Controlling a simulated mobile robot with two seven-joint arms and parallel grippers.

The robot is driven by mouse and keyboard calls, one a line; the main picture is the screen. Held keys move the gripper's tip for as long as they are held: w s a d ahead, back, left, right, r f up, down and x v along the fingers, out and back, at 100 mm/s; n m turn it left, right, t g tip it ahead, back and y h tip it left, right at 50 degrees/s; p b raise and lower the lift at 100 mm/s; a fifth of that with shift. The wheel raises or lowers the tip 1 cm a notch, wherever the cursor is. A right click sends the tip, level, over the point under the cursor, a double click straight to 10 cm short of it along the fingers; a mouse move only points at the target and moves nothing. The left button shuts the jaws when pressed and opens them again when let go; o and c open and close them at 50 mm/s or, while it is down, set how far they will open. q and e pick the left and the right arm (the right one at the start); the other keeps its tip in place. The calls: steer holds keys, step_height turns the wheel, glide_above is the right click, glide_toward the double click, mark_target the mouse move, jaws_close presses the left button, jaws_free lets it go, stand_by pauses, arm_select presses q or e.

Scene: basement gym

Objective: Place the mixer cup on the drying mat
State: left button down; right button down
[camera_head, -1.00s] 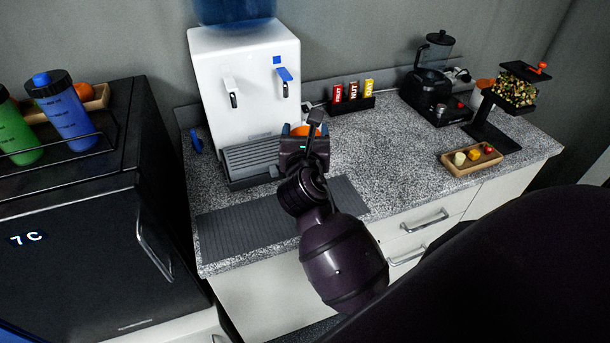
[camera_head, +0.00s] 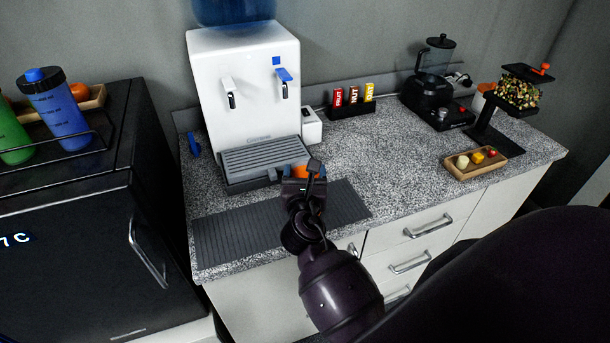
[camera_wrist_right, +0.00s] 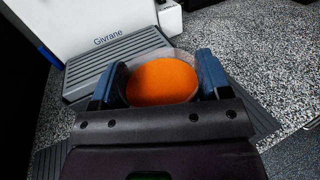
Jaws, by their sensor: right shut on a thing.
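My right gripper (camera_head: 303,180) is shut on the mixer cup (camera_head: 301,171), of which mainly an orange part shows. In the right wrist view the cup's orange round face (camera_wrist_right: 162,81) with a pale rim sits between the two blue finger pads. The drying mat (camera_head: 240,232) is a dark grey ribbed strip on the counter's front left. The gripper and cup appear over the mat's back edge, in front of the dispenser's drip tray. I cannot tell whether the cup touches the mat; its underside is hidden. My left gripper is not in view.
A white water dispenser (camera_head: 245,95) with a grey drip tray (camera_head: 262,158) stands right behind the mat. A black fridge (camera_head: 70,220) is at the left. A blender (camera_head: 432,85), bar holder (camera_head: 352,107) and wooden tray (camera_head: 475,163) stand farther right. The speckled counter's middle is clear.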

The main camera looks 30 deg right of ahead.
steer(key=shift+r, duration=0.1)
steer(key=shift+f, duration=0.2)
steer(key=shift+c, duration=0.4)
jaws_free()
